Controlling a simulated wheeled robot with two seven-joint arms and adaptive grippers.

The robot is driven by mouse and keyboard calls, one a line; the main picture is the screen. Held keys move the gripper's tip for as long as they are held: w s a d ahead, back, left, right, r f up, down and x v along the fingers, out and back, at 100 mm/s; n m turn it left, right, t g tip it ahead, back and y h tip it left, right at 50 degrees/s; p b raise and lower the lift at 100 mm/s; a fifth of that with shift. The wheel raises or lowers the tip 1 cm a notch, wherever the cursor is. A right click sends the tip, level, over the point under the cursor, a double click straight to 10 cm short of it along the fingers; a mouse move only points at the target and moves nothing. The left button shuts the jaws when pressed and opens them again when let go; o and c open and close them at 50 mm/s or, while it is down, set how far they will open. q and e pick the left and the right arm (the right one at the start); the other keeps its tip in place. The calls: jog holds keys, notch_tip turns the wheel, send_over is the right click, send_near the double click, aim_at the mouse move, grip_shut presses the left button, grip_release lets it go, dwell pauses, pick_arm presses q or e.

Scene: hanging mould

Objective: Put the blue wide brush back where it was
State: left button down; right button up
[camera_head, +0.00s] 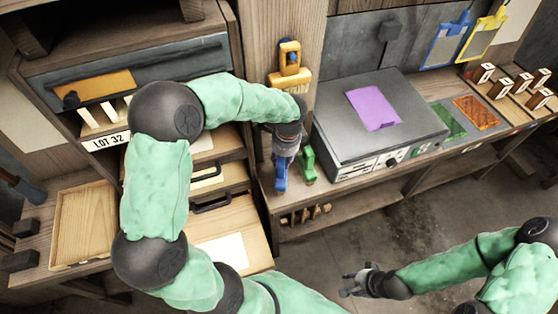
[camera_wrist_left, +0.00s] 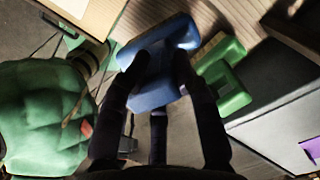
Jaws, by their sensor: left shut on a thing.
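My left gripper (camera_head: 284,150) is shut on the blue wide brush (camera_head: 281,176), in front of the wooden post. The blue brush also shows between the dark fingers in the left wrist view (camera_wrist_left: 158,88); part of it is hidden behind the fingers. A green brush-like piece (camera_head: 307,165) is just right of it, also in the left wrist view (camera_wrist_left: 222,76). A yellow-orange brush (camera_head: 290,68) hangs on the post above. My right gripper (camera_head: 352,284) is at lower right over the floor, empty, its fingers apart.
A grey box with a purple sheet (camera_head: 373,108) stands on the bench to the right. Open drawers (camera_head: 222,182) and a wooden tray (camera_head: 82,225) are on the left. Blue (camera_head: 446,42) and yellow (camera_head: 484,36) clipboards hang at the back right.

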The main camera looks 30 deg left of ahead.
pick_arm(q)
jog(key=shift+w+a, duration=0.5)
jog(key=shift+a, duration=0.15)
jog(key=shift+w+a+f+b, duration=0.15)
jog(key=shift+f+b, duration=0.2)
jog(key=shift+f, duration=0.5)
jog(key=shift+w+a+f+b, duration=0.1)
jog(key=shift+f+b, duration=0.2)
jog(key=shift+f, duration=0.7)
jog(key=c, duration=0.9)
grip_release()
